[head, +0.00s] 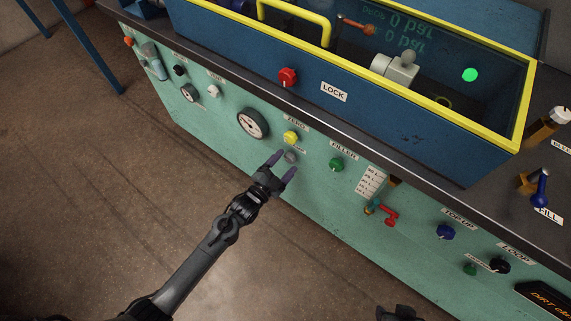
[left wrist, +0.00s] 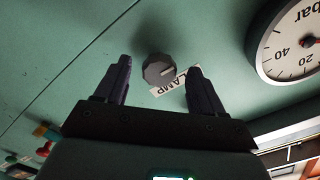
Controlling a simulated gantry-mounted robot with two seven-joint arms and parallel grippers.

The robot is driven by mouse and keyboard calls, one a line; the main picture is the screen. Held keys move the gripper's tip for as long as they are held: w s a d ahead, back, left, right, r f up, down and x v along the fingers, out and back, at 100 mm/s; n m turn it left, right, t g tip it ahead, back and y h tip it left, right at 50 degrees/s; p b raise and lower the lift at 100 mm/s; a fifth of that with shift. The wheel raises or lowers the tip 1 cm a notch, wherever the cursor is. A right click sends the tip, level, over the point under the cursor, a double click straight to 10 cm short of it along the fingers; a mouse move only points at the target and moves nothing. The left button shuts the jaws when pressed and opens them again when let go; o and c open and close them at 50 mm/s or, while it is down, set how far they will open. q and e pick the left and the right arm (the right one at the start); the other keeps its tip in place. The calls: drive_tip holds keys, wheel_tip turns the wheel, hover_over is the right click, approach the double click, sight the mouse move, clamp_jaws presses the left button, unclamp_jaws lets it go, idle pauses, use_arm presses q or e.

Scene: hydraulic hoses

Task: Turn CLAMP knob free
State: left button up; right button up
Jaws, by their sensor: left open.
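The CLAMP knob (head: 291,157) is a small grey knob on the green front panel, below the yellow ZERO knob. My left gripper (head: 282,169) is open right at it, with one finger on either side in the picture. In the left wrist view the grey faceted knob (left wrist: 158,70) with a pale pointer line sits between and just beyond the fingertips (left wrist: 158,78). Its CLAMP label (left wrist: 170,86) is partly hidden behind the knob and right finger. I cannot tell if the fingers touch the knob. A dark part at the bottom edge (head: 398,313) looks like my right gripper.
Near the knob are the yellow ZERO knob (head: 291,137), a round gauge (head: 252,123) and the green FILLER knob (head: 336,164). A yellow-rimmed blue box (head: 400,105) stands on the bench above. The floor before the panel is open.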

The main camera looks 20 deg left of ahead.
use_arm(q)
drive_tip(key=shift+w+d, duration=0.15)
drive_tip(key=shift+w, duration=0.3)
drive_tip(key=c, duration=1.1)
drive_tip(key=shift+o, duration=0.2)
